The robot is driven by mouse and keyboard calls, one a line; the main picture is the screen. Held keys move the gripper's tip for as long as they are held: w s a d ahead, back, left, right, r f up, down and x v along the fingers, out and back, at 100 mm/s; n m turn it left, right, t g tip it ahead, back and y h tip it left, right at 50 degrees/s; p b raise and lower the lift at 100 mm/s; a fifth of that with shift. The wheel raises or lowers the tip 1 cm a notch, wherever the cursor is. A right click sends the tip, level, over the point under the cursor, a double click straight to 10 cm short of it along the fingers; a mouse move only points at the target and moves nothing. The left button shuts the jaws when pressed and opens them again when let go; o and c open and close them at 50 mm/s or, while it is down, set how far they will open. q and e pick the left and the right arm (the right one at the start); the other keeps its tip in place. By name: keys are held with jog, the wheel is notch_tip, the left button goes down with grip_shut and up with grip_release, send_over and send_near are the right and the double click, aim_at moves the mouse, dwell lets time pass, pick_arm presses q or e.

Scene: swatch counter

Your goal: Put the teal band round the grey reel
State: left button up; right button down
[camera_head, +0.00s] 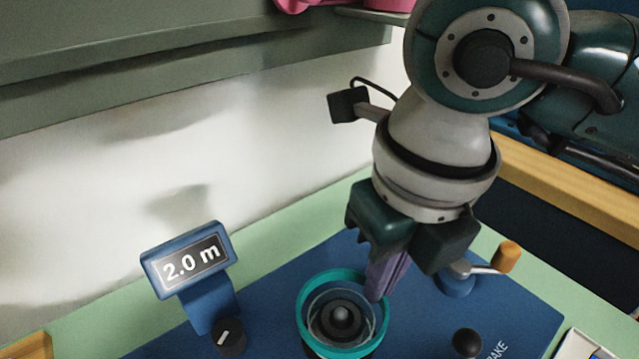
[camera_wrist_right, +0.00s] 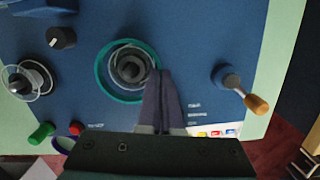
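The teal band (camera_head: 303,300) is a round ring encircling the top of the grey reel (camera_head: 341,318) in the head view. In the right wrist view the band (camera_wrist_right: 100,82) surrounds the reel (camera_wrist_right: 132,68), a little off centre. I cannot tell how far down the band sits. My right gripper (camera_head: 376,294) points down at the band's right rim, its purple fingers close together. In the right wrist view the fingertips (camera_wrist_right: 160,74) meet at the rim and appear shut on the band. My left gripper is not in view.
A blue display (camera_head: 190,262) reading "2.0 m" stands left of the reel, with a black knob (camera_head: 228,336) before it. A crank with an orange handle (camera_head: 508,256) is at the right. Another reel (camera_wrist_right: 27,80) shows left in the wrist view.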

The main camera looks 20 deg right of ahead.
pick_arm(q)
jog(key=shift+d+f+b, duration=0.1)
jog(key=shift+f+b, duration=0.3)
pick_arm(e)
jog(key=shift+f, duration=0.5)
jog(key=c, duration=1)
grip_release()
pick_arm(q)
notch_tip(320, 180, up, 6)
jog(key=p, duration=0.6)
pick_arm(e)
notch_tip(320, 180, up, 7)
